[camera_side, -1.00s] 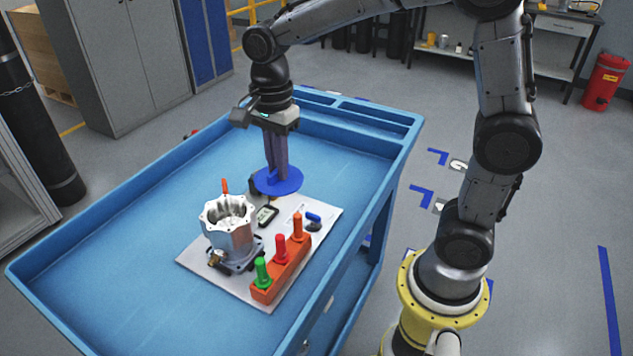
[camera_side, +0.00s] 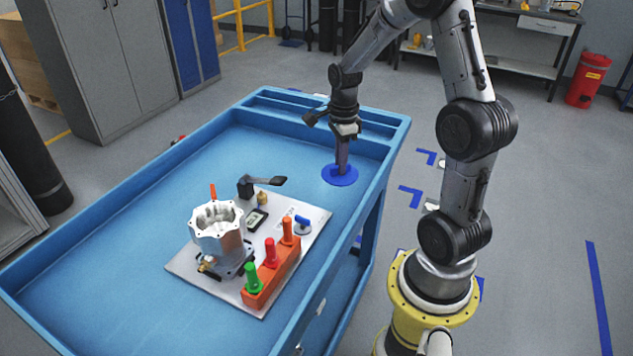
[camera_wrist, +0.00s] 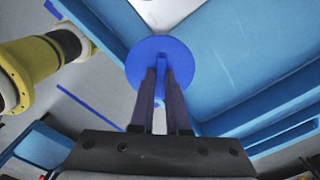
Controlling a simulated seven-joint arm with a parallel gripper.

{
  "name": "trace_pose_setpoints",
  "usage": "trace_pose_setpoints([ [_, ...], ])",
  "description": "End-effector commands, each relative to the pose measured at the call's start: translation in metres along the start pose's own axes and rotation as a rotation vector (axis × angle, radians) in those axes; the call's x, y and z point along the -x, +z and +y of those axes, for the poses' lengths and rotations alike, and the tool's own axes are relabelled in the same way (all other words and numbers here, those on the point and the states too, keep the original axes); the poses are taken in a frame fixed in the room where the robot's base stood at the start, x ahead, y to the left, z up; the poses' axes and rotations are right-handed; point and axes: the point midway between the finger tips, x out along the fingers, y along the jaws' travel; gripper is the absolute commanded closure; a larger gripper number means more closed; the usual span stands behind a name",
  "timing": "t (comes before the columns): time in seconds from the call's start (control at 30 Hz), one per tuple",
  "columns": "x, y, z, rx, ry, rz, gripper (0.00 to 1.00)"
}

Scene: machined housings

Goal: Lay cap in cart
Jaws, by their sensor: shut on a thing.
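The cap is a flat blue disc (camera_side: 340,175) with a raised grip. It is at the right part of the blue cart (camera_side: 60,292), near its right wall, clear of the white board. My gripper (camera_side: 342,165) points down and is shut on the cap's grip. In the wrist view the cap (camera_wrist: 150,62) shows beyond the two dark fingers (camera_wrist: 161,80), which close on its raised rib. The disc is at or just above the cart's tray floor; I cannot tell whether it touches.
The cart floor left of the housing is clear.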

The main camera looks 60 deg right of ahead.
Motion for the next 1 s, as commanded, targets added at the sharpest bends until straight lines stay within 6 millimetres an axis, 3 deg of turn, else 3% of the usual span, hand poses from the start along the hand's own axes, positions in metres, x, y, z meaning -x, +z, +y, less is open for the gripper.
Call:
trace_pose_setpoints([
  [0.3,-0.032,0.013,-0.068,0.002,0.002,0.0,1.0],
  [0.5,-0.066,0.018,-0.097,0.002,0.003,0.001,1.0],
  [0.87,-0.09,0.022,-0.117,0.002,0.0,0.0,1.0],
  [1.0,-0.108,0.022,-0.118,0.002,0.004,0.001,1.0],
])
